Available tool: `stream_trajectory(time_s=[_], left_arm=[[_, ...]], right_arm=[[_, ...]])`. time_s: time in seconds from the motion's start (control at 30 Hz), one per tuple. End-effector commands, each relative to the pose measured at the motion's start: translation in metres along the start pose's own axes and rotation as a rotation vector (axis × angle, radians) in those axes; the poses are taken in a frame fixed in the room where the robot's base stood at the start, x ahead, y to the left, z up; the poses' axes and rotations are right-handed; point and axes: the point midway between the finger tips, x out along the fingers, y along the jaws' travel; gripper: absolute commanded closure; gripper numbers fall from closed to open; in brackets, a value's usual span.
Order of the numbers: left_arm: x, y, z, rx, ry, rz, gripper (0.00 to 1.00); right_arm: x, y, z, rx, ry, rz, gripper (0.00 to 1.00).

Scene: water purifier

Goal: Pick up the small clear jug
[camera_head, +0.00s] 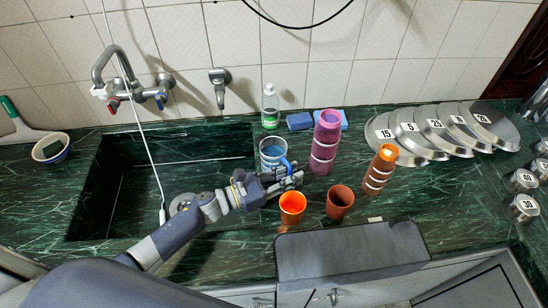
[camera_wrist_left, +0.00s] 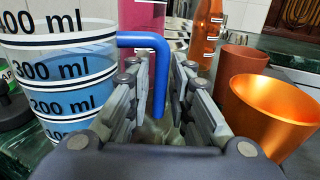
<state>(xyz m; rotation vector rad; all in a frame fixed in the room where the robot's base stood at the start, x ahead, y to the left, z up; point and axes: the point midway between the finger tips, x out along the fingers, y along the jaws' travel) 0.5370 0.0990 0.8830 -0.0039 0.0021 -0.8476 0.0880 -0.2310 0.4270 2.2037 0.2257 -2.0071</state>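The small clear jug (camera_head: 270,150) stands on the green counter at the right edge of the sink. It has black volume marks, blue contents and a blue handle; it also shows at the left of the left wrist view (camera_wrist_left: 62,72). My left gripper (camera_head: 297,176) is at the jug's handle side. In the left wrist view its fingers (camera_wrist_left: 160,85) stand apart, with the blue handle (camera_wrist_left: 158,75) between them and a gap visible. I cannot tell whether either finger touches the handle. My right gripper is not in view.
An orange cup (camera_head: 292,208) and a brown cup (camera_head: 340,202) stand close to my left gripper. Numbered metal lids (camera_head: 440,132) lie right. The sink (camera_head: 110,190) is left.

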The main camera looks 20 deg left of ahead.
Motion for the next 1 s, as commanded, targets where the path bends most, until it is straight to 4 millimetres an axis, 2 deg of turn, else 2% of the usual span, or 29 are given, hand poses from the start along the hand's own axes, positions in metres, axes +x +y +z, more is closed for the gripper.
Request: stream_trajectory(time_s=[0.07,0.13,0.17,0.6,0.77,1.0], left_arm=[[0.000,0.000,-0.001,0.000,0.001,0.000,0.80],[0.000,0.000,-0.001,-0.001,0.000,0.000,0.96],[0.000,0.000,-0.001,-0.001,0.000,0.000,1.00],[0.000,0.000,0.005,0.001,-0.002,0.000,1.00],[-0.001,0.000,0.026,0.006,-0.003,-0.002,1.00],[-0.001,0.000,0.072,0.007,-0.002,-0.003,1.00]], right_arm=[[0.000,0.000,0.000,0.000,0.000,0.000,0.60],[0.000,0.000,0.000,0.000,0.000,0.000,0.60],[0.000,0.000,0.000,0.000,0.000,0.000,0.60],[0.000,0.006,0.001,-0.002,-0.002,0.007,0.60],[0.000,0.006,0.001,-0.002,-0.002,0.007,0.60],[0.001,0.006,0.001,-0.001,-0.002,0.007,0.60]])
